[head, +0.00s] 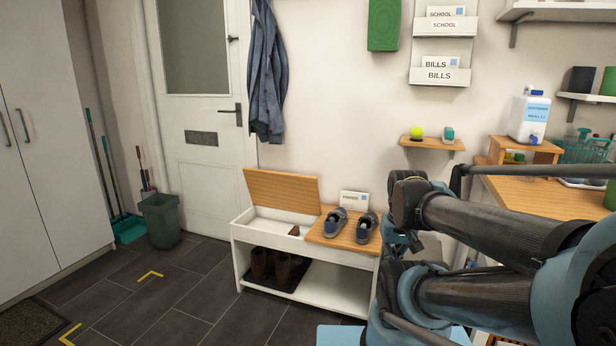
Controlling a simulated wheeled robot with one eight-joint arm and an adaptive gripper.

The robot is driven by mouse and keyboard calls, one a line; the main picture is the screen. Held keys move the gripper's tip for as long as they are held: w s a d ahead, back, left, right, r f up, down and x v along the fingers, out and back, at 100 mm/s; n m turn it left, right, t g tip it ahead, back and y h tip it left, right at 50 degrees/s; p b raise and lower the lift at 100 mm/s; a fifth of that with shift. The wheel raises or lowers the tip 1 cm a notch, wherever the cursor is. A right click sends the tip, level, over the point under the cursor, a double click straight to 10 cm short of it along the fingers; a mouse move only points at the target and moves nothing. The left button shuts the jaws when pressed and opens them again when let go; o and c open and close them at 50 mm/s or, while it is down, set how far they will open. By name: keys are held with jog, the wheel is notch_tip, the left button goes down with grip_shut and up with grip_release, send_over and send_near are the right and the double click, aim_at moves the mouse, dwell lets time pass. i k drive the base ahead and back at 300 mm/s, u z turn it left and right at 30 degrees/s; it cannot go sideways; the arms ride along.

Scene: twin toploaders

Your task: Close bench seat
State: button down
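The white bench (343,268) stands against the back wall, left of my arm. Its left wooden seat lid (283,189) is raised and tilts back toward the wall, so the compartment (272,226) below is open. A small brown object (294,231) shows at the compartment's right end. The right wooden seat section (340,238) lies flat and bears a pair of dark shoes (337,222). My arm comes in from the right, in front of the bench's right end, and I cannot make out my gripper.
Dark boots (275,269) stand on a tray on the bench's lower shelf. A card (354,201) stands behind the shoes. A green bin (161,221) stands near the door.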

aim_at(298, 194)
jog(key=u, duration=0.5)
jog(key=i, duration=1.35)
jog(key=z, duration=0.45)
